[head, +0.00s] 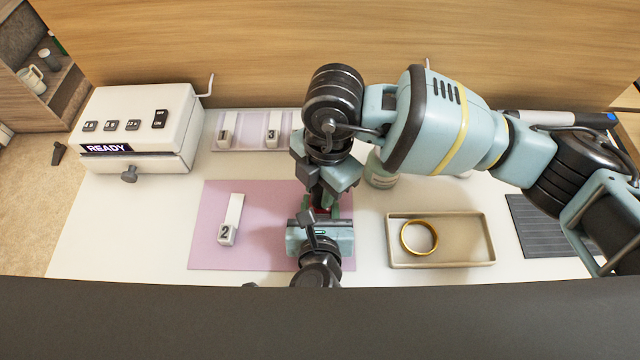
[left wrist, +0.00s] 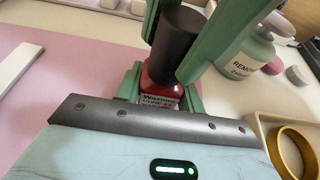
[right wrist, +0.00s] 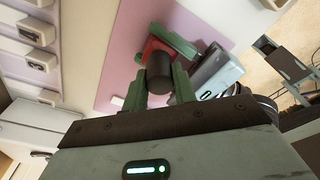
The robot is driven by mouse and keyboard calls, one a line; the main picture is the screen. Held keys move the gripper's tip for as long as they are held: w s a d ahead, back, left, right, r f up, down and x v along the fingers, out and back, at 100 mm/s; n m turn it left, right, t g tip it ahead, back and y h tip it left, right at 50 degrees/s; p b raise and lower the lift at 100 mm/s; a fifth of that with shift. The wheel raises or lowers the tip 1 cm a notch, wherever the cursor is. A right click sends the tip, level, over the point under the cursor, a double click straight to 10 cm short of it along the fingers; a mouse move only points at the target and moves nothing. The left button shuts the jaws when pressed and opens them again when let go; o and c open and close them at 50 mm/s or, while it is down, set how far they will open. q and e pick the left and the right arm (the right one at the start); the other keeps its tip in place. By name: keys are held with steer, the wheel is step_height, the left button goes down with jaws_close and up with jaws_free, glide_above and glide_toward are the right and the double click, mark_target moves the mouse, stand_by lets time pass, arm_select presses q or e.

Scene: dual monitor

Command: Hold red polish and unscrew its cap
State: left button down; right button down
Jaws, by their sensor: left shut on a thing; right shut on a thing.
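The red polish (left wrist: 158,86) is a small red bottle with a pale printed label, over the pink mat (head: 265,199). Its long black cap (left wrist: 178,45) lines up with the bottle's top; I cannot tell whether a gap separates them. My left gripper (left wrist: 160,96) is shut on the red bottle, low down, one green finger on each side. My right gripper (right wrist: 155,88) comes from above and is shut on the black cap. The bottle (right wrist: 156,47) shows beyond the cap in the right wrist view. In the head view, the grippers and right arm hide most of the polish.
A tray (head: 391,258) with a gold ring (head: 419,238) lies to the right. A remover bottle (left wrist: 245,50) stands behind, close to my right arm. A white block marked 2 (head: 231,219) is on the mat's left. A white READY machine (head: 140,127) stands at left.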

steer(key=n, duration=0.8)
steer(key=shift+h, duration=0.4)
steer(key=n, duration=0.6)
steer(key=shift+n+h, duration=0.4)
steer(key=n, duration=0.6)
steer(key=shift+r+n+h, duration=0.1)
steer(key=shift+n+h, duration=0.2)
steer(key=shift+n, duration=0.1)
steer(key=n+t, duration=0.1)
steer(key=n, duration=0.5)
steer(key=shift+n, duration=0.3)
steer(key=c, duration=1.1)
jaws_free()
steer(key=shift+r, duration=0.1)
